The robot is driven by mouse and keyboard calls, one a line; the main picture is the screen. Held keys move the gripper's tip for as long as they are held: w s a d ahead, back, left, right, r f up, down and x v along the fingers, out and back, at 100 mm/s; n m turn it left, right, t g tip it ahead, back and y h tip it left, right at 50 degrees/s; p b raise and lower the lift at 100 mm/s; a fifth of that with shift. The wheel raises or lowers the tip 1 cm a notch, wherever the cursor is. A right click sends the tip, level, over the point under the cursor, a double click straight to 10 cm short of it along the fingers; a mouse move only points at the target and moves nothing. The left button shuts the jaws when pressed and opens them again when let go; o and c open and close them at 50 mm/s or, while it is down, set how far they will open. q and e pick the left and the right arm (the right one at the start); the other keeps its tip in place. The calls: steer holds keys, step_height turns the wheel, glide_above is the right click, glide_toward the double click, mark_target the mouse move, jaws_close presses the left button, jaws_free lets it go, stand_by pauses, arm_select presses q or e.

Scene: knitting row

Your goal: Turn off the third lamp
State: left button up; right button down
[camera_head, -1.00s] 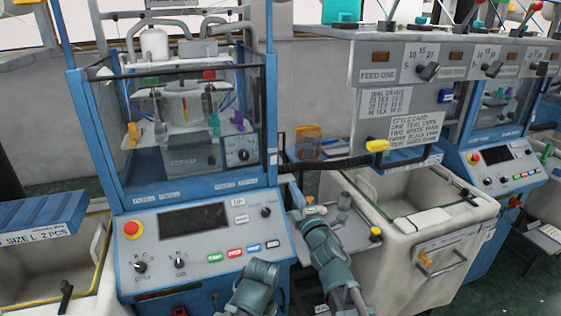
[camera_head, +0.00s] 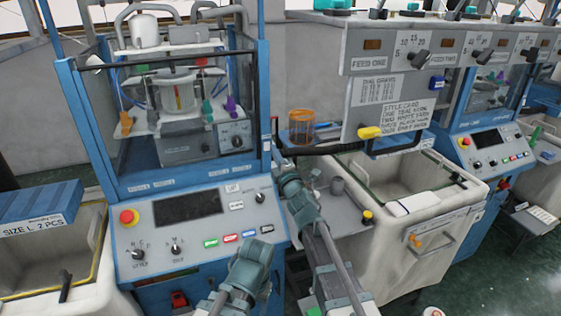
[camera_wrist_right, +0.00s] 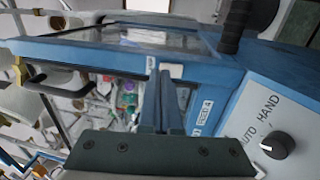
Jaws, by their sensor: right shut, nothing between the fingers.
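No part reads clearly as a third lamp. The blue machine's grey panel (camera_head: 150,235) carries a row of small rectangular keys: green (camera_head: 211,243), red (camera_head: 230,238), blue (camera_head: 249,233) and black (camera_head: 267,229). I cannot tell which are lit. My right gripper (camera_head: 283,163) is at the right side of the blue machine, above the panel's right end; its fingers are hard to make out there. In the right wrist view its fingers (camera_wrist_right: 165,80) are together and empty, in front of the blue frame. An AUTO/HAND knob (camera_wrist_right: 277,145) is to their right.
A black rail (camera_head: 345,148) runs right of the blue machine, near an orange cylinder (camera_head: 301,127). A grey control box (camera_head: 480,45) with black knobs overhangs at upper right. A pale bin (camera_head: 450,220) stands below it. A red stop button (camera_head: 128,217) sits on the panel's left.

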mark_target(268, 139)
steer(key=shift+x, duration=1.3)
steer(key=shift+w+a+r+p, duration=0.1)
steer(key=shift+w+r+p, duration=0.15)
steer(key=shift+w+p, duration=0.1)
steer(key=shift+s, duration=0.15)
steer(key=s+d+r+p, duration=0.2)
steer(key=s+d, duration=0.2)
steer(key=s, duration=0.9)
steer(key=shift+s+d, duration=0.15)
steer(key=shift+d, duration=0.05)
